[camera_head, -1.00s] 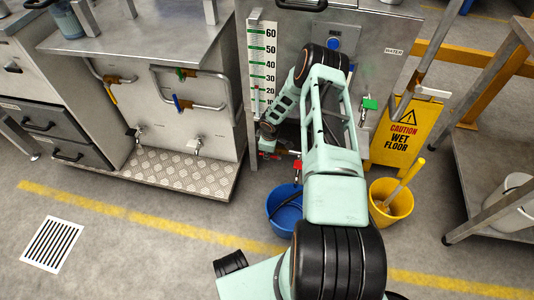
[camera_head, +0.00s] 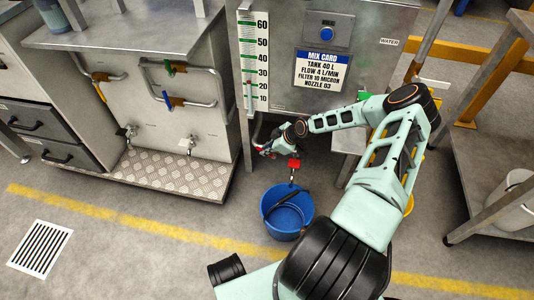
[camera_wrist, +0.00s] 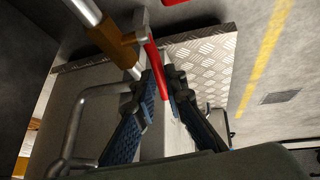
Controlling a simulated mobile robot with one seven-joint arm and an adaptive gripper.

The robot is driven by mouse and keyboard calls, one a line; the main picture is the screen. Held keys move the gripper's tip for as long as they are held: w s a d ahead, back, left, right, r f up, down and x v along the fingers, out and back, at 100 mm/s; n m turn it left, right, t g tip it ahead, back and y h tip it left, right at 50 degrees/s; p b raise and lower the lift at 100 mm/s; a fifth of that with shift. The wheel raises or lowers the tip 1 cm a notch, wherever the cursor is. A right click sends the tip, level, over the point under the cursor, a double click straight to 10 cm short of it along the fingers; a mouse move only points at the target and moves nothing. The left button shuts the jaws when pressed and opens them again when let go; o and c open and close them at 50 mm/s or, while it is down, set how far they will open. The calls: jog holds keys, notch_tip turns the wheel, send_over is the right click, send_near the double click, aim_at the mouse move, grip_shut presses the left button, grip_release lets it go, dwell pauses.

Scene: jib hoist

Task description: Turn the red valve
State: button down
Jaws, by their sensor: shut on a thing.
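The red valve's handle is a long red lever (camera_wrist: 155,62) in the wrist view, joined at its upper end to a brass valve body (camera_wrist: 108,40) on a grey pipe. My gripper (camera_wrist: 161,88) has its two dark fingers closed on either side of the lever's lower part. In the head view my gripper (camera_head: 270,148) is low beside the tank, at a pipe below the scale. Only a little red of the lever (camera_head: 265,153) shows there; the rest is hidden by the gripper.
A second red handle (camera_head: 294,163) sits on a tap above a blue bucket (camera_head: 287,212). It is close to my gripper's right. A steel bench with green and blue valve handles (camera_head: 168,100) stands left, with a chequered plate step (camera_head: 170,175). A steel rack (camera_head: 480,160) stands right.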

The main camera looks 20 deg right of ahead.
jog(key=shift+r, duration=0.1)
dwell(0.3)
jog(key=c, duration=2)
grip_release()
jog(key=shift+o, duration=0.2)
jog(key=shift+d, duration=0.1)
jog(key=v, duration=1.2)
jog(key=shift+s, duration=0.2)
